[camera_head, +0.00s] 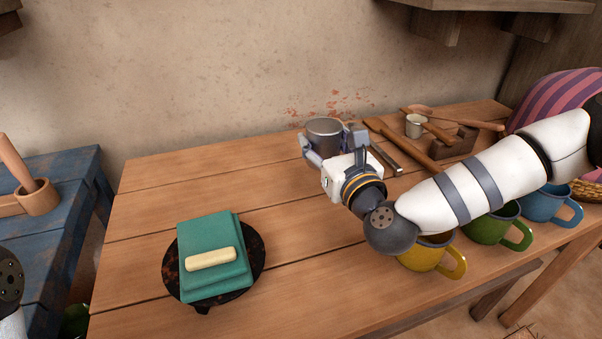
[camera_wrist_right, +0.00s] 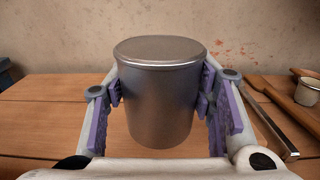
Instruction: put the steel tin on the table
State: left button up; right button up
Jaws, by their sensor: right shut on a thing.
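The steel tin (camera_head: 324,136) is a grey metal cylinder near the back of the wooden table (camera_head: 150,215). My right gripper (camera_head: 335,148) is around it, with one finger on each side. In the right wrist view the tin (camera_wrist_right: 160,95) stands upright between the purple finger pads of the right gripper (camera_wrist_right: 160,110), which is shut on it. I cannot tell whether the tin's base touches the table. My left gripper is not in view; only a small part of my left arm shows at the left edge.
Yellow (camera_head: 422,256), green (camera_head: 487,232) and blue (camera_head: 541,205) mugs line the front right. Tongs (camera_head: 386,160), wooden tools and a small cup (camera_head: 413,126) lie right of the tin.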

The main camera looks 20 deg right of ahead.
jog(key=w+f, duration=0.1)
jog(key=f, duration=0.1)
jog(key=w+a+f, duration=0.1)
jog(key=w+a+f+b, duration=0.1)
jog(key=w+f, duration=0.1)
jog(key=shift+a+f, duration=0.2)
jog(key=shift+f, duration=0.15)
notch_tip(320, 180, down, 3)
jog(key=shift+w+a+f, duration=0.1)
jog(key=shift+f, duration=0.1)
jog(key=shift+r, duration=0.15)
jog(key=o, duration=1.3)
jog(key=shift+f, duration=0.2)
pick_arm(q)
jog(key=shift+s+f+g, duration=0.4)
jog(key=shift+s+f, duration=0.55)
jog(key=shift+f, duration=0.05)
pick_arm(e)
jog(key=shift+r, duration=0.25)
jog(key=s, duration=1.2)
jog(key=shift+d, duration=0.25)
